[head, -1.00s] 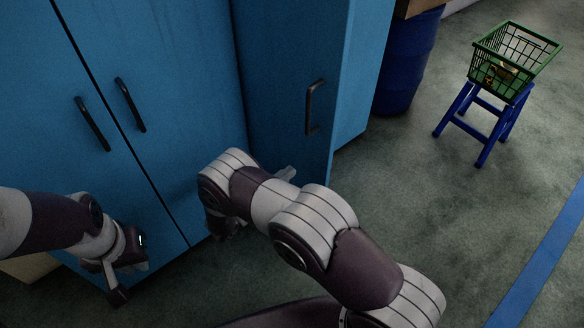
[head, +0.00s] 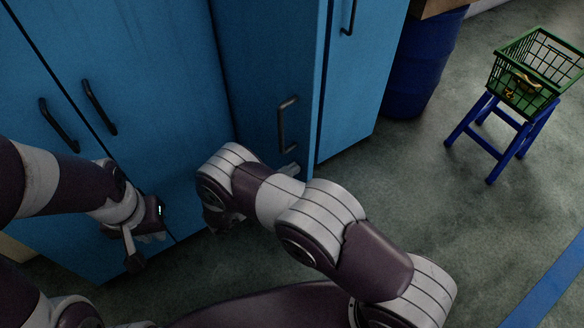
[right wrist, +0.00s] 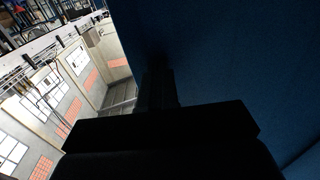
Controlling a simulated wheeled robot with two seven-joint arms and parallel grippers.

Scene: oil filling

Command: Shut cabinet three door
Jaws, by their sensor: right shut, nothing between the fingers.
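A blue cabinet door (head: 255,75) with a dark handle (head: 287,125) stands angled out in the middle of the head view, its outer face towards me. My right arm reaches to its lower part; its hand is mostly hidden behind the arm links. In the right wrist view my right gripper (right wrist: 160,88) is shut and empty, its dark fingers close against a blue panel (right wrist: 230,60); whether they touch is unclear. My left gripper (head: 137,245) hangs low in front of the left blue doors (head: 150,80); its jaws are too small and dark to judge.
Another blue cabinet front (head: 355,90) stands to the right of the angled door. A blue barrel (head: 420,65), and a blue stool (head: 505,130) bearing a green basket (head: 535,75), stand further right. The grey floor (head: 450,215) between them and me is clear.

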